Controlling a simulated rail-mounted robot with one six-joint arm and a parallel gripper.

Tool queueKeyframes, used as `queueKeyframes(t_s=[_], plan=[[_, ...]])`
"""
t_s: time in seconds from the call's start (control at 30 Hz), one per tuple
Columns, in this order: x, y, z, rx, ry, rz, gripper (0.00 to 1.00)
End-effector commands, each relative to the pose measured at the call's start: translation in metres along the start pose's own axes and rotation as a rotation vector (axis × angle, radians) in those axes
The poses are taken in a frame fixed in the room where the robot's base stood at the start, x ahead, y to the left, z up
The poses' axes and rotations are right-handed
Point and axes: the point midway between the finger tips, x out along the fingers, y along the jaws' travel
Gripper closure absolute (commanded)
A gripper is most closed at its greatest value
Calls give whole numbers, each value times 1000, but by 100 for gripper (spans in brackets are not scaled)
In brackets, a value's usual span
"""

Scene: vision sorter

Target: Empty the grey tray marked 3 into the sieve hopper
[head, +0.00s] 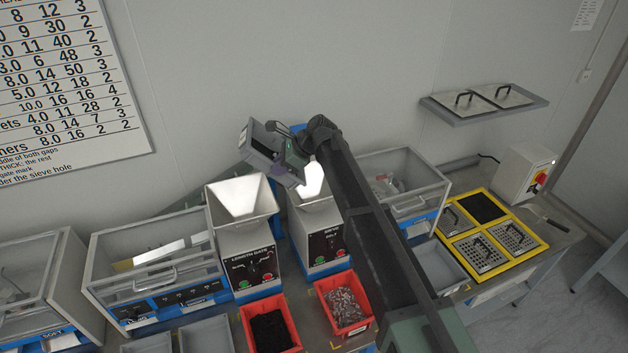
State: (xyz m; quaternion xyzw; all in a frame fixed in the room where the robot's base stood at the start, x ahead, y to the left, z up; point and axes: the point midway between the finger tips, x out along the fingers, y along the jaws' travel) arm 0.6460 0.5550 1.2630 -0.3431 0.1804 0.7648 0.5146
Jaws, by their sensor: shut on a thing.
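My gripper (295,148) is shut on a grey tray (257,141) and holds it up in the air, tilted, with its lower end towards the right. The tray is above the sieve hopper (305,198), a pale funnel on the machine with the dark front panel. The tray and my arm hide part of the hopper's mouth. No number can be read on the tray, and I cannot tell whether anything is in it.
The length gate's hopper (240,200) stands just left. Red bins with black bits (270,330) and grey-brown bits (345,305) sit in front. Glass-lidded boxes (155,262) flank the machines. A yellow-framed panel (490,235) is at right, below a wall shelf (485,107).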

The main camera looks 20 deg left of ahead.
Motion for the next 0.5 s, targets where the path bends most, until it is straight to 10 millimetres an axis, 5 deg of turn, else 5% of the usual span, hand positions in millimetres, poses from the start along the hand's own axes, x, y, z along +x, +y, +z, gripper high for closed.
queueKeyframes(t_s=[0.5], plan=[[-6,-2,-3,7,-71,1,100]])
